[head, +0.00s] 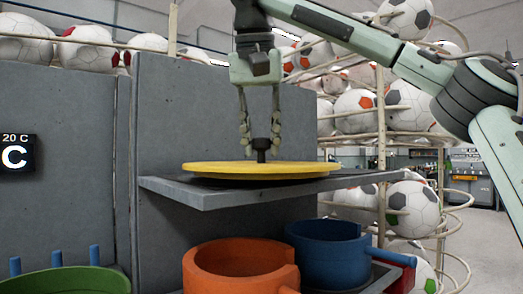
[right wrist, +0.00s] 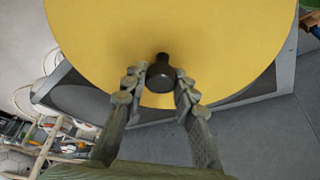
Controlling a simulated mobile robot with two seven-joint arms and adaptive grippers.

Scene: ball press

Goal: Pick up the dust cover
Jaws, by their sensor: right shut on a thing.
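The dust cover (head: 215,168) is a flat yellow disc with a black knob (head: 261,150) standing up from its middle. It lies level at the grey shelf (head: 205,195), with a dark band under its rim; I cannot tell whether it touches the shelf. In the right wrist view the yellow disc (right wrist: 220,40) fills the upper middle. My right gripper (head: 260,148) points straight down from above and is shut on the black knob, which also shows between the fingers in the right wrist view (right wrist: 160,72). My left gripper is not in view.
Below the shelf stand an orange pot (head: 240,262), a blue pot (head: 330,255) and a green one (head: 65,280). A grey wall panel (head: 180,110) rises behind the shelf. Racks of soccer balls (head: 410,205) stand behind and to the right.

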